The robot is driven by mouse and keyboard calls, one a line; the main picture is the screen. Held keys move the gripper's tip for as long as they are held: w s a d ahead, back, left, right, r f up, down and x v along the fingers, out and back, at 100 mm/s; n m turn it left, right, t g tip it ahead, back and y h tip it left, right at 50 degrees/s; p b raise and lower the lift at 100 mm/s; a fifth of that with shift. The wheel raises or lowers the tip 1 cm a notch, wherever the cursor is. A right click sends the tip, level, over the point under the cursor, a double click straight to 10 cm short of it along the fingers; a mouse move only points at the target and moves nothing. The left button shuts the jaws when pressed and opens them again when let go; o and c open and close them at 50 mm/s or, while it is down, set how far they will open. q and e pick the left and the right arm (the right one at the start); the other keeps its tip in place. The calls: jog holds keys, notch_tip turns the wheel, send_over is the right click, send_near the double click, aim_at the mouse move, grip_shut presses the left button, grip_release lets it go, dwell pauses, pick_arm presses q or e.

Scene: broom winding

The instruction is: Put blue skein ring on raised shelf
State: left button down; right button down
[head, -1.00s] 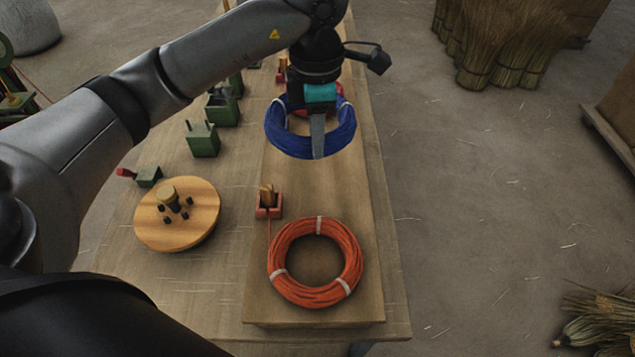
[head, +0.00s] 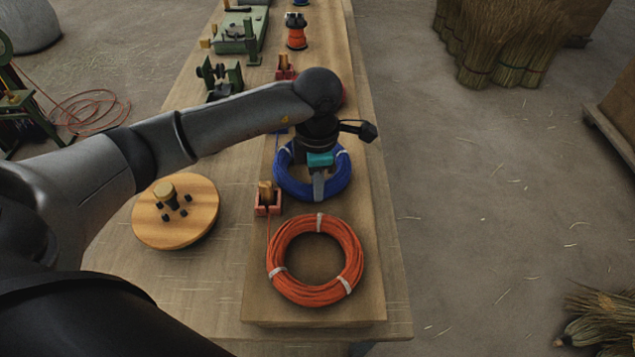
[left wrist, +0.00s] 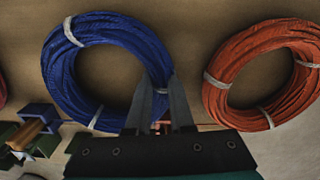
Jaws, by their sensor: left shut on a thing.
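The blue skein ring (head: 290,182) is a coil of blue cord with white ties. It lies flat at the raised shelf (head: 262,312), a long wooden board on the table. My left gripper (head: 318,190) points down at the ring's near side and is shut on it. In the left wrist view the fingers (left wrist: 160,88) close on the edge of the blue ring (left wrist: 62,72), over the tan board. I cannot tell whether the ring fully rests on the board or hangs just above it. My right gripper is not in view.
An orange ring (head: 281,250) lies on the shelf nearer me, close to the blue one. A red block with a wooden peg (head: 267,199) stands left of them. A round wooden disc with pegs (head: 150,222) is on the table. My arm partly hides a red ring farther back.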

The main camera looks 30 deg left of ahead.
pick_arm(q)
jog(key=shift+f, duration=0.1)
jog(key=c, duration=0.8)
grip_release()
jog(key=shift+r, duration=0.25)
notch_tip(320, 180, up, 12)
jog(key=shift+p, duration=0.4)
